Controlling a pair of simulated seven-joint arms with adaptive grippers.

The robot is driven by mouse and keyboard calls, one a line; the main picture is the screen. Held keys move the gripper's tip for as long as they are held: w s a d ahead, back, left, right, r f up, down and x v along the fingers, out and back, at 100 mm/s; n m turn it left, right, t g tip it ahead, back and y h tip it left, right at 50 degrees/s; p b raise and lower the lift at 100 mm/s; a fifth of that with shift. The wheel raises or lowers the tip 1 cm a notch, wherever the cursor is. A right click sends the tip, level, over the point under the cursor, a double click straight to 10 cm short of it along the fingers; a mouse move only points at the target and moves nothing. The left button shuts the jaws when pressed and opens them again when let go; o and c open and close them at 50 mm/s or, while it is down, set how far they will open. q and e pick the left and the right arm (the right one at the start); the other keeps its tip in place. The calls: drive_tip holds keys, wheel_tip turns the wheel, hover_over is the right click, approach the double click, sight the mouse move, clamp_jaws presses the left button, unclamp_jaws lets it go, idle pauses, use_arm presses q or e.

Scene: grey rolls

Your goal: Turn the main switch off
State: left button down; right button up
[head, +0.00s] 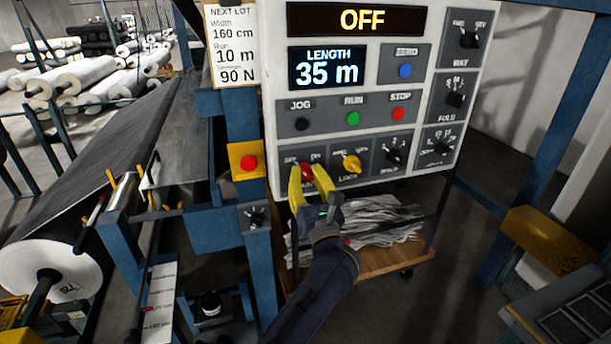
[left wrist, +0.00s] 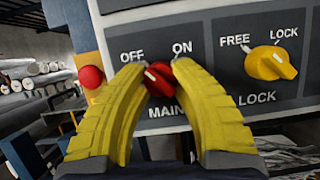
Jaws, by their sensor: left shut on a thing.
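The main switch is a red knob (head: 307,173) at the lower left of the white control panel (head: 387,184). In the left wrist view, the red knob (left wrist: 161,80) sits above the MAIN label, with OFF at its upper left and ON at its upper right. Its white mark leans to the upper left, toward OFF. My left gripper (head: 308,171) is shut on the knob, one yellow finger on each side, and the fingers also show in the left wrist view (left wrist: 159,70). The panel's top display (head: 362,19) reads OFF. My right gripper is not in view.
A yellow LOCK knob (head: 351,163) is close to the right of the main switch. A red button on a yellow plate (head: 248,162) is close to the left. A blue post (head: 262,270) stands left of my arm. Below the panel is a wooden shelf (head: 385,262) with grey sheets.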

use_arm(q)
drive_tip(key=shift+d+f+n+y, duration=0.1)
drive_tip(key=shift+n+y, duration=0.3)
drive_tip(key=shift+n, duration=0.3)
drive_tip(key=c, duration=1)
unclamp_jaws()
drive_tip(key=shift+o, duration=0.2)
drive_tip(key=shift+m+h, duration=0.4)
drive_tip(key=shift+m, duration=0.1)
